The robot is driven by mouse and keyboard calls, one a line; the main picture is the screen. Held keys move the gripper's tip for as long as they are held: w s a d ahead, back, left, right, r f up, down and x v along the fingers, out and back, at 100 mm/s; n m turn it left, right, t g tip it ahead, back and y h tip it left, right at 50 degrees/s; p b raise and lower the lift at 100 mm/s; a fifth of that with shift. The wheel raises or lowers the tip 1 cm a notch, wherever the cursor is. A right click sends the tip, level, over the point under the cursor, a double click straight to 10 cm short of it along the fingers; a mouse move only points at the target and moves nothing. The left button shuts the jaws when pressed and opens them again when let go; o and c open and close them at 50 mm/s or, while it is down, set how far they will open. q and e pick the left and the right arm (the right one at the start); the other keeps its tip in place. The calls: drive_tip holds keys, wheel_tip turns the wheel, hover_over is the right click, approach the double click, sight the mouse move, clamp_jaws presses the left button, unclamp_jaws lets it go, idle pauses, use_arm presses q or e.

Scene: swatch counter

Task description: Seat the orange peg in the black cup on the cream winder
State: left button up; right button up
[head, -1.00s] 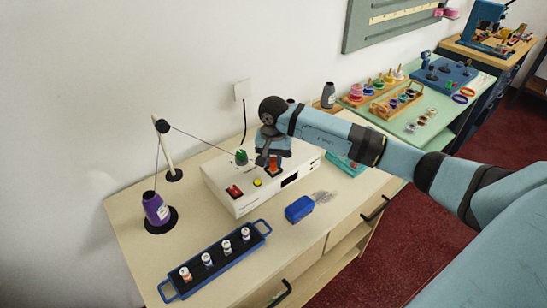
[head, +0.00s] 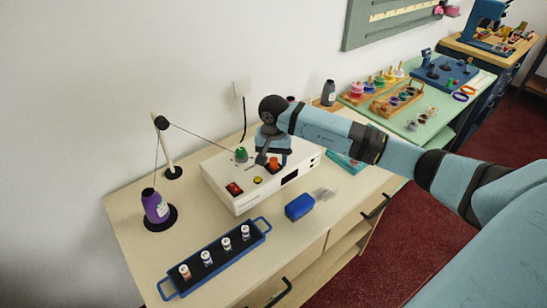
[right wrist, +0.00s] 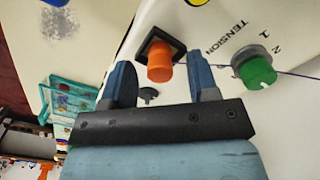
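The cream winder (head: 222,192) is a box on the counter with a red switch, a yellow button and a green knob (head: 241,155). The orange peg (head: 273,162) is at its right part. In the right wrist view the peg (right wrist: 160,62) stands with its lower end in the square black cup (right wrist: 150,40); how deep it sits I cannot tell. My right gripper (right wrist: 162,84) is open over the winder, its two blue fingers apart on either side of the peg, with gaps visible. In the head view the gripper partly hides the cup. My left gripper is not in view.
A blue block (head: 299,207) lies in front of the winder. A blue tray (head: 221,267) with several spools is at front left. A purple thread cone (head: 155,207) and thread post (head: 167,150) stand left, the thread running to the green knob.

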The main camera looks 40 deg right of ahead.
wheel_tip(320, 180, up, 14)
drive_tip(key=b, duration=0.1)
idle(0.5)
drive_tip(key=shift+s+f, duration=0.1)
drive_tip(key=shift+f, duration=0.05)
idle(0.4)
